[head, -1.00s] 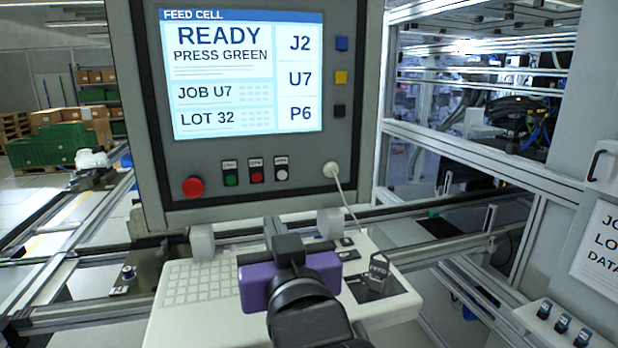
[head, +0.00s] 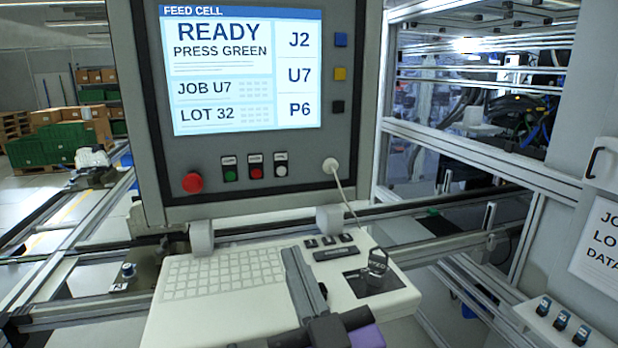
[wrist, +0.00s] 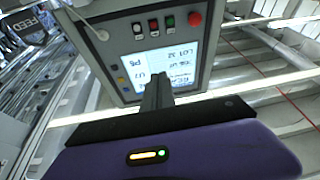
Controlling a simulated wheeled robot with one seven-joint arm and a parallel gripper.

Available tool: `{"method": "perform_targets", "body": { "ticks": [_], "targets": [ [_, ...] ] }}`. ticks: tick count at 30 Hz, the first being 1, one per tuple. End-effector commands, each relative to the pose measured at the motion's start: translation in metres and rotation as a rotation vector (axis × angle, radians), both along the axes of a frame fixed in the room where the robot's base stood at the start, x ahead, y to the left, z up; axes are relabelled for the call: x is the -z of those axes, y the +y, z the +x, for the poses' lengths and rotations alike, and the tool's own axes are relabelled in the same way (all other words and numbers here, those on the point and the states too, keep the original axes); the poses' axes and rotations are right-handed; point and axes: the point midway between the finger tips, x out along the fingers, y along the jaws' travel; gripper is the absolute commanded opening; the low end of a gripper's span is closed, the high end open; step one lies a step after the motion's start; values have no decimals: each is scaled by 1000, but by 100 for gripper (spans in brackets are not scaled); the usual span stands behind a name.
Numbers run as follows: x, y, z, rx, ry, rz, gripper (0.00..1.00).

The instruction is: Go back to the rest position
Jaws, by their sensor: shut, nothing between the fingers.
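My gripper (head: 292,256) is in the lower middle of the head view, in front of the white console shelf. Its dark fingers show as one narrow bar against the shelf, and its purple body is cut by the bottom edge. In the wrist view my gripper (wrist: 157,82) shows its fingers together with nothing held, in front of the control panel, which appears upside down there. Whether it clears the shelf by much is hard to tell.
The control panel (head: 150,130) stands behind the shelf, its screen (head: 240,75) reading READY, PRESS GREEN. An aluminium frame (head: 480,160) and a cabinet (head: 585,130) with a handle bound the right side.

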Motion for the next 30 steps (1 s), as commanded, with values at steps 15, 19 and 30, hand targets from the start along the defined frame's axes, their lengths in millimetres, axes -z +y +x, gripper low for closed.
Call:
{"method": "perform_targets", "body": {
  "ticks": [15, 19, 30],
  "targets": [
    [162, -108, -114, 61, 91, -55, 0],
    [193, -133, -151, 91, 145, -54, 0],
    [267, -191, -263, 221, 382, -38, 0]
  ]
}}
